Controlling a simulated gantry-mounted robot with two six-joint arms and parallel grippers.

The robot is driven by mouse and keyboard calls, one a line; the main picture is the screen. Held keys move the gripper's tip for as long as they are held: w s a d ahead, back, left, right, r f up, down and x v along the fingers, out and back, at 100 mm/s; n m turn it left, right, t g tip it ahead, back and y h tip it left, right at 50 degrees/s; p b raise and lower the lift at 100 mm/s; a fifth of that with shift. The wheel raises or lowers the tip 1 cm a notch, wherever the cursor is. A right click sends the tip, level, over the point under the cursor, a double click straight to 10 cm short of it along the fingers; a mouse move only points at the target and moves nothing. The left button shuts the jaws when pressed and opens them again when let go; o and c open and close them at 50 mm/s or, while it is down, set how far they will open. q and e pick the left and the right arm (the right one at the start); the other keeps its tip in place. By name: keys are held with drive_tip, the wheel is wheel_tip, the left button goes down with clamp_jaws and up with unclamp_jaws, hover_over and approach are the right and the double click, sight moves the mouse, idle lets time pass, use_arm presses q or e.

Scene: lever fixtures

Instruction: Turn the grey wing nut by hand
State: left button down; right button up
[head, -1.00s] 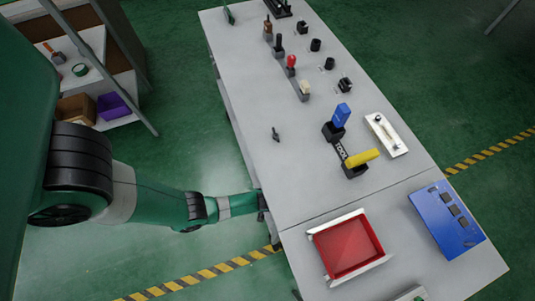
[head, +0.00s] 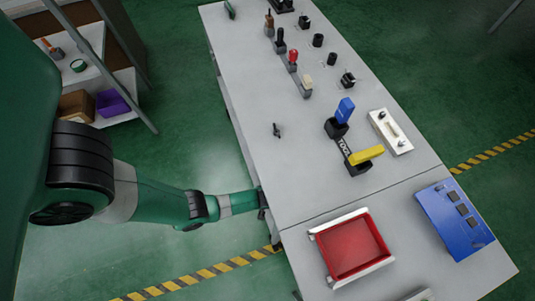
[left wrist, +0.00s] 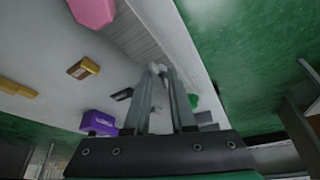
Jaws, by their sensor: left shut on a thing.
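The grey wing nut shows as a small light grey piece (left wrist: 157,67) at my left fingertips in the left wrist view. My left gripper (left wrist: 160,75) is shut on it, with the two fingers converging around it. In the head view, my left gripper (head: 263,207) is at the left side edge of the grey table, below the tabletop. The wing nut cannot be made out there, and the fingertips are hard to see. My right gripper is in neither view.
A red tray (head: 388,262) with white sides is on the near table. A small dark piece (head: 277,131) stands on the tabletop near the gripper. Blue (head: 345,108) and yellow (head: 365,155) levers stand farther right, beside a white fixture (head: 411,143). A blue panel (head: 425,194) lies at the right.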

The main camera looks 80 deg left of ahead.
use_arm(q)
drive_tip(key=shift+s+m, duration=0.1)
drive_tip(key=shift+m, duration=0.2)
